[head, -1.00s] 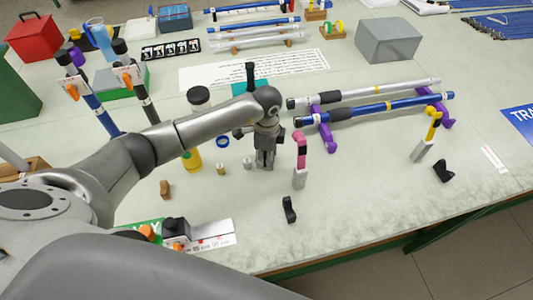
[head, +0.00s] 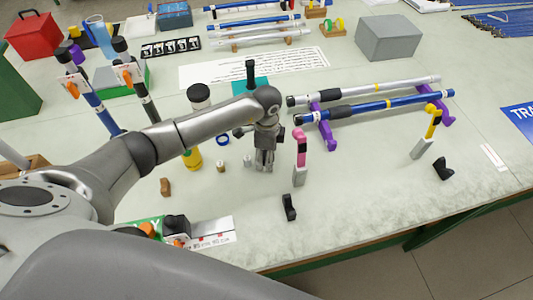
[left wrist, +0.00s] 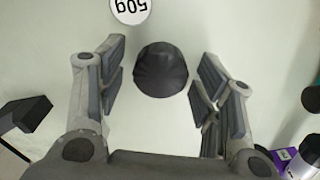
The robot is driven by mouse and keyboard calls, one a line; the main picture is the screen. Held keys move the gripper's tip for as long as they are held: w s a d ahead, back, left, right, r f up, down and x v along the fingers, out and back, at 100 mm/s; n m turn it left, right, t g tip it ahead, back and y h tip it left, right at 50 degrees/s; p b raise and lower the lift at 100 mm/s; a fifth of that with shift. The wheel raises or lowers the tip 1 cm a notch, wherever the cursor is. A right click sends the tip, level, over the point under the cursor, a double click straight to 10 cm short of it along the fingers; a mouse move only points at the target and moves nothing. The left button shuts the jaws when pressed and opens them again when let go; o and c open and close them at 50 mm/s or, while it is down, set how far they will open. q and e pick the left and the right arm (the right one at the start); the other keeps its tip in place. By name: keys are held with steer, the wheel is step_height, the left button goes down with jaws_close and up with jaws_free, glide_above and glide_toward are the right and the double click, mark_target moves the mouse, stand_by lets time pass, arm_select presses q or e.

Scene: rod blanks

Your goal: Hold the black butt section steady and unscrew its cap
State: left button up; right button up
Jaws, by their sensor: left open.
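The black butt section (head: 148,108) stands tilted at the left in the head view, beside a blue one; its black cap (head: 120,46) is at the top. An orange-and-white clamp (head: 127,74) is around it, and my arm is in front of its lower end. My left gripper (head: 264,165) points down over the middle of the table, well to the right of the butt section. In the left wrist view it is open, with a dark domed object (left wrist: 160,70) between and below its fingers, apart from both. What that object is I cannot tell. My right gripper is not in view.
Silver and blue rods lie on purple supports (head: 322,130) at the right. The front middle of the table is mostly clear.

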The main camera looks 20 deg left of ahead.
arm_select(q)
step_height(320, 180, up, 12)
steer(key=b, duration=0.2)
steer(key=shift+s, duration=0.1)
